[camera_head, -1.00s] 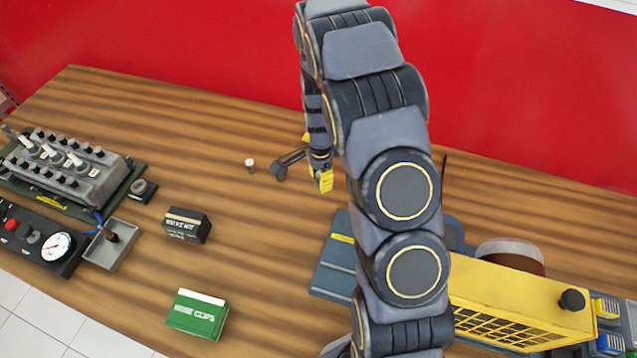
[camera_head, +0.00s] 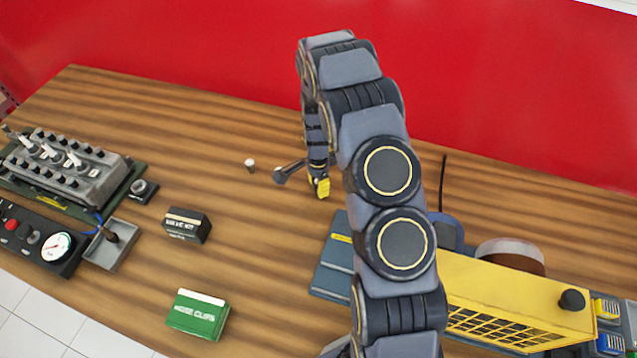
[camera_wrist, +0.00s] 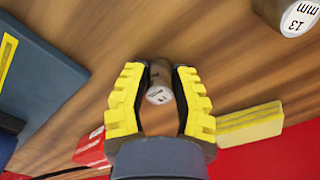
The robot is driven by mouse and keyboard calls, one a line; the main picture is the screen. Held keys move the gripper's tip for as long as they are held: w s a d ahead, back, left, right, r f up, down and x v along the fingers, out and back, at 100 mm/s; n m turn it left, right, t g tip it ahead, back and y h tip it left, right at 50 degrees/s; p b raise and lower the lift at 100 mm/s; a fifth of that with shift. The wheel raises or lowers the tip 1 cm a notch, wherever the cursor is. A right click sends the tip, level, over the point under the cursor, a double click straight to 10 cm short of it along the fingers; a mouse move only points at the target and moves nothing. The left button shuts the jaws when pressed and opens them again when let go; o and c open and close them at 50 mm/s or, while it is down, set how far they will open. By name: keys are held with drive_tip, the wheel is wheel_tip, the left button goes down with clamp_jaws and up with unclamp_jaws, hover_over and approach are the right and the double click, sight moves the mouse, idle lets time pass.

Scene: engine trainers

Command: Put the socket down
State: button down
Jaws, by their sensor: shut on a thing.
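A small brown socket (camera_wrist: 160,92) with a white marked end sits between the yellow-padded fingers of my gripper (camera_wrist: 161,78) in the wrist view. The fingers are shut on it; its marking is too small to read surely. In the head view my gripper (camera_head: 320,188) is low over the wooden table, behind the blue-grey case. The held socket is hidden there, and I cannot tell whether it touches the table. Another socket, marked 13 mm (camera_wrist: 290,18), stands at the top right of the wrist view.
A blue-grey case (camera_head: 333,262) and yellow box (camera_head: 525,300) lie nearer the camera. A black box (camera_head: 187,225) and green box (camera_head: 197,314) stand left. A small white-topped piece (camera_head: 250,165) stands left of my gripper. The engine trainer (camera_head: 65,170) is far left.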

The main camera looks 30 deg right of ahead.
drive_tip(key=c, duration=0.9)
unclamp_jaws()
drive_tip(key=shift+o, duration=0.2)
wheel_tip(320, 180, up, 12)
drive_tip(key=s+a+r+n, duration=0.65)
drive_tip(key=s+r, duration=0.35)
drive_tip(key=r, duration=0.2)
drive_tip(key=s+a+r+n, duration=0.2)
drive_tip(key=s+n, duration=0.3)
drive_tip(key=s, duration=0.4)
drive_tip(key=s+a+r+n+g, duration=0.1)
drive_tip(key=s+a+r+n, duration=0.2)
drive_tip(key=s+n, duration=0.3)
drive_tip(key=s+r, duration=0.1)
drive_tip(key=s, duration=0.2)
drive_tip(key=shift+s+a+r+g, duration=0.15)
drive_tip(key=shift+s+r+g, duration=0.05)
drive_tip(key=shift+s+g, duration=0.1)
drive_tip(key=shift+n, duration=0.25)
